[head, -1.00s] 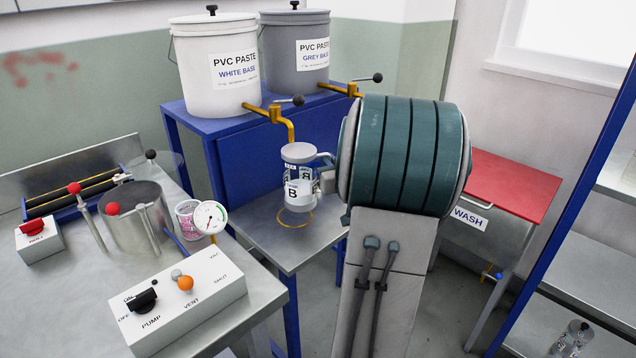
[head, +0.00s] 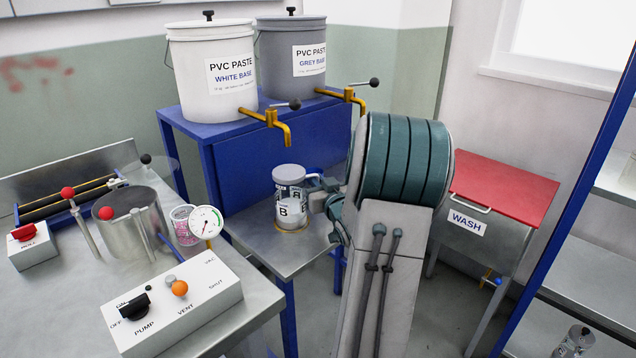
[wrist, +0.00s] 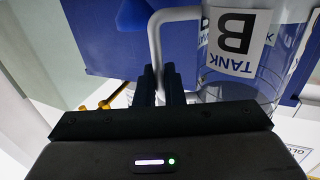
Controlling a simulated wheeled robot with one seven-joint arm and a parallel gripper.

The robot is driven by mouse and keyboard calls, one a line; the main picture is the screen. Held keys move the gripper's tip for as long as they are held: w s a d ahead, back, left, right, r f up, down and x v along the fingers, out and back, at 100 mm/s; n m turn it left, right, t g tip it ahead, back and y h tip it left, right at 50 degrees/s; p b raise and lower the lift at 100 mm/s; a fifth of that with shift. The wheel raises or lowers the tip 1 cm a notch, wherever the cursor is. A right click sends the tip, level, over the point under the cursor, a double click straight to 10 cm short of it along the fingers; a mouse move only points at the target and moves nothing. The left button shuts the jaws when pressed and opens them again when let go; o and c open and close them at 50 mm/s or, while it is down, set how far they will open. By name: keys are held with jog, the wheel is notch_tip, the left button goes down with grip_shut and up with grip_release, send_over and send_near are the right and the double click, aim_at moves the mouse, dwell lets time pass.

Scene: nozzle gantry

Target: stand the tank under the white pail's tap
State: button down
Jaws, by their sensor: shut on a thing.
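The white pail (head: 212,80) stands on the blue stand, and its brass tap (head: 280,124) hangs out over the metal shelf. The tank (head: 290,212), clear with a grey lid and a "B" label, is upright below this tap's spout. Its base is at the yellow ring (head: 279,227) on the shelf; a slight gap beneath it cannot be ruled out. My gripper (head: 321,190) is to the right of the tank. In the wrist view the fingers (wrist: 160,82) are shut on the tank's pale handle (wrist: 156,35), beside the tank body (wrist: 232,85).
The grey pail (head: 291,60) with its own tap (head: 350,97) stands to the right of the white one. A pump box (head: 180,305) and a round gauge (head: 206,222) are on the bench at left. A red-lidded wash bin (head: 500,190) stands at right.

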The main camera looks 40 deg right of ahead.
jog(key=c, duration=1.5)
grip_release()
jog(key=shift+c, duration=0.2)
jog(key=shift+r, duration=0.1)
jog(key=v, duration=1.2)
